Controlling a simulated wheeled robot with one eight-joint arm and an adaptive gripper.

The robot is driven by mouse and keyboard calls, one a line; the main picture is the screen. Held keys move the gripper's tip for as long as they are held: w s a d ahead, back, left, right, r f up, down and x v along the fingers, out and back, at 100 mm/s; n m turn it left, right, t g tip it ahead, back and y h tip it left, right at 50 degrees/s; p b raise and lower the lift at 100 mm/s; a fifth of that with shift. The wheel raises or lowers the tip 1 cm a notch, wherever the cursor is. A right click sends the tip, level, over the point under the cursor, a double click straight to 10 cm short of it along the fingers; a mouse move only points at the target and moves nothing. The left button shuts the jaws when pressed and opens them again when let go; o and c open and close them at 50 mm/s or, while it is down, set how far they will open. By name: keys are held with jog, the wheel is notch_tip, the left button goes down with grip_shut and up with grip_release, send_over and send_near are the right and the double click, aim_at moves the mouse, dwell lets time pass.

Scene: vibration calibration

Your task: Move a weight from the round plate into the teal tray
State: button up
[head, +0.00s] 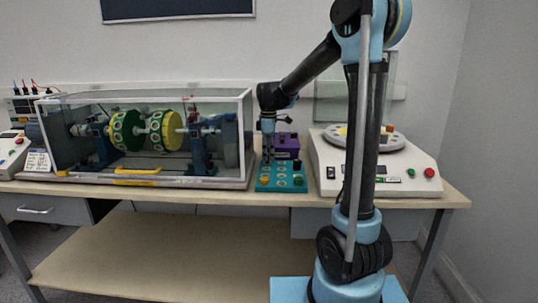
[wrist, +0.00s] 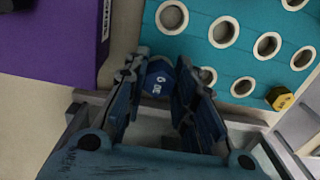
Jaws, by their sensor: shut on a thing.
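My gripper (wrist: 157,88) is shut on a blue weight (wrist: 157,76) with a pale mark on top. In the wrist view the weight is between the fingertips, beside the near edge of the teal tray (wrist: 206,53). The tray has several pale-ringed round holes, and a yellow weight (wrist: 280,98) sits in one near its edge. In the head view my gripper (head: 268,153) points down over the back left of the teal tray (head: 284,189); the held weight cannot be made out there. The round plate (head: 365,142) is on the white machine, partly hidden by my arm.
A purple box (head: 286,143) stands behind the tray, and also shows in the wrist view (wrist: 52,40). A clear-walled case (head: 150,98) with green and yellow discs is to the left. The white machine (head: 400,178) with coloured buttons is to the right.

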jog(key=shift+f, duration=0.4)
dwell(0.3)
jog(key=o, duration=0.9)
jog(key=shift+o, duration=0.2)
notch_tip(320, 180, up, 12)
jog(key=shift+f, duration=0.1)
